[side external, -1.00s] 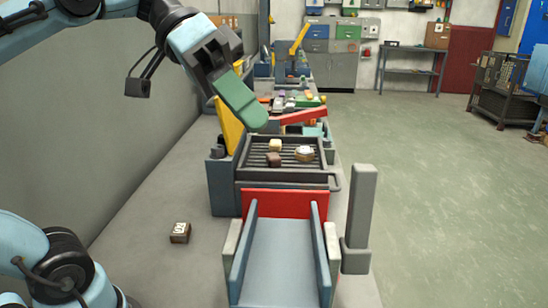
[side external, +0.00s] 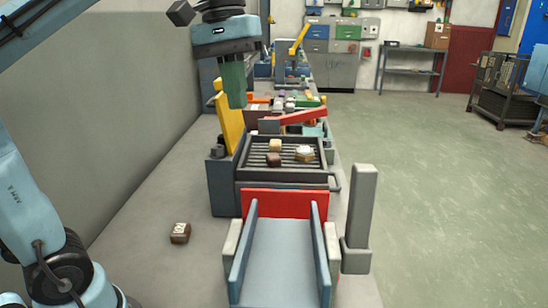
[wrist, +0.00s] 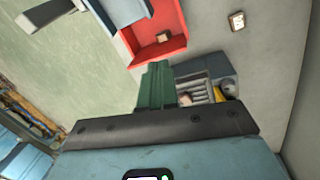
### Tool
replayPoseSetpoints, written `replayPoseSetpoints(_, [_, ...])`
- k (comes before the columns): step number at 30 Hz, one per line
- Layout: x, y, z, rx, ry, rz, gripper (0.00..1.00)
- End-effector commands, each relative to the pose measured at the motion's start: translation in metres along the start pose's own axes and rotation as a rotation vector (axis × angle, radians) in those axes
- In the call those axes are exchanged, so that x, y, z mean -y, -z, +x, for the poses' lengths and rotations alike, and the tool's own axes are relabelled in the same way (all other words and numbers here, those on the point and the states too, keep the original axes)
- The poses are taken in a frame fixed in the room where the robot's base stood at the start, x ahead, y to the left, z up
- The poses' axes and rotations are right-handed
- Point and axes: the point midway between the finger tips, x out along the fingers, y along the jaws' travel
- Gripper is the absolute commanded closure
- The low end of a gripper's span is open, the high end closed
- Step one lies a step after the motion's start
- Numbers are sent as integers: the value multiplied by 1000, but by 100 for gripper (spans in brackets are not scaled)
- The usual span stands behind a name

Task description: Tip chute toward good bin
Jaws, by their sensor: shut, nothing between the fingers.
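The chute (side external: 278,262), a blue-grey trough with raised side walls, stands at the near end of the bench in the side view; its edge also shows at the top of the wrist view (wrist: 124,10). A red bin (side external: 290,203) lies just behind it, and in the wrist view a brown piece sits inside the red bin (wrist: 128,42). I cannot tell which bin is the good one. My gripper (side external: 237,106), with green fingers, is shut and empty, pointing down above the back left of the grill, well apart from the chute.
The dark grill tray (side external: 250,176) holds three small pieces. A grey upright post (side external: 360,210) stands right of the chute. A marked brown block (side external: 180,233) lies on the bench at left. A yellow upright part (side external: 229,122) and a red bar (side external: 305,116) stand near my gripper.

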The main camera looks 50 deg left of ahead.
Motion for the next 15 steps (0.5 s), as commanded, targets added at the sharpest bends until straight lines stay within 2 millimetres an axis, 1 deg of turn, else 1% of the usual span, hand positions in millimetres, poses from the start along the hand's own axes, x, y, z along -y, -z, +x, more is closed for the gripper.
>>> replayPoseSetpoints(3, [5, 11, -3, -24, 57, -87, 100])
replayPoseSetpoints(6, [9, 17, -5, -40, 87, -139, 100])
replayPoseSetpoints(15, [12, 22, -6, -54, 112, -182, 100])
